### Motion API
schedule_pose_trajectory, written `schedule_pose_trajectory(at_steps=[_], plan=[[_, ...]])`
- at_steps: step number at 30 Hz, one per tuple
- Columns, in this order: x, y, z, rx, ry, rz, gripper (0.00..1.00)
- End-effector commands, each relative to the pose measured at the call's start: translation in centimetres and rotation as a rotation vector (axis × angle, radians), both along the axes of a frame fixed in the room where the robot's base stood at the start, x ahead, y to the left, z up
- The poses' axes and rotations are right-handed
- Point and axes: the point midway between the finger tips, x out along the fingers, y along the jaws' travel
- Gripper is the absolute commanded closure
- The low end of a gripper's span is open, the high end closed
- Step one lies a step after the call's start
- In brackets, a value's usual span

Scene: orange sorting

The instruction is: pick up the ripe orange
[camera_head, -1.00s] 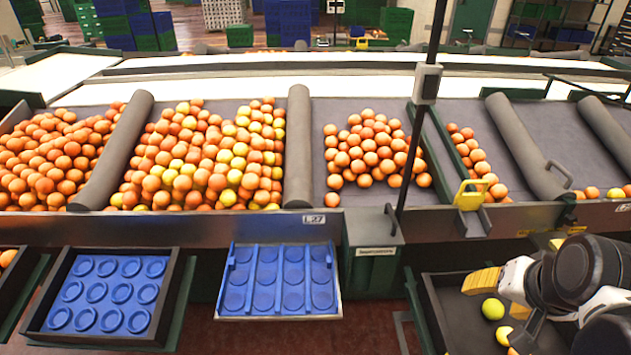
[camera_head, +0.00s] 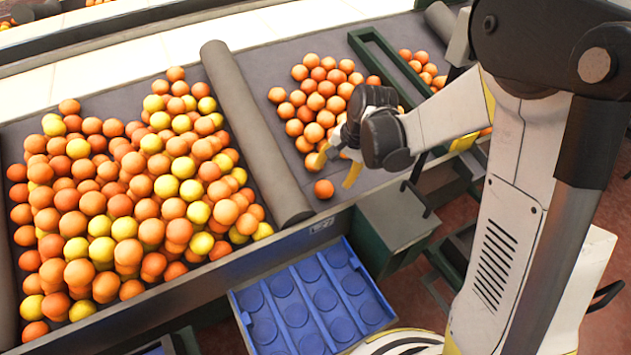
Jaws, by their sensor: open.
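Several ripe-looking oranges (camera_head: 312,102) lie in a loose pile in the middle bay of the sloped grey sorting table. One single orange (camera_head: 323,189) lies apart at the near edge of that bay, close to the front rail. My gripper (camera_head: 337,168) hangs over the front of this bay with its two yellow fingers spread and pointing down. Its fingertips are just above and behind the single orange in the picture. Nothing shows between the fingers. My gripper's dark body and arm hide part of the pile's right side.
A bay at left holds a mixed heap of orange and yellow fruit (camera_head: 130,200), behind a grey roller divider (camera_head: 250,130). A green-framed divider (camera_head: 385,65) stands to the right. A blue tray (camera_head: 243,300) with empty round cups sits below the front rail.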

Motion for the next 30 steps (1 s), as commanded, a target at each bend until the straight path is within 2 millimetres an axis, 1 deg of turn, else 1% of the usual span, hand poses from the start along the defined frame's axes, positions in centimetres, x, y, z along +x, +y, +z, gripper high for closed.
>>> schedule_pose_trajectory(at_steps=[1, 3, 6, 11, 15, 18, 21, 26, 27, 29, 30], plan=[[0.2, 0.2, -1.2, 0.0, 0.0, 0.001, 0.41], [0.4, 0.5, -2.4, 0.0, 0.0, 0.001, 0.41], [0.6, 0.8, -3.6, 0.0, -0.002, 0.001, 0.41], [0.8, 1.1, -4.8, 0.0, -0.002, 0.001, 0.41], [1.2, 1.6, -7.1, 0.0, -0.002, 0.003, 0.41], [1.4, 2.0, -8.4, 0.0, -0.002, 0.002, 0.41], [1.5, 2.1, -8.8, 0.0, -0.002, 0.001, 0.41], [1.5, 2.1, -8.6, 0.0, -0.002, 0.001, 0.41], [1.5, 2.1, -8.6, 0.0, -0.002, 0.001, 0.52], [1.5, 2.1, -8.6, 0.0, -0.002, 0.001, 0.71], [1.5, 2.1, -8.6, 0.0, -0.002, 0.001, 0.83]])
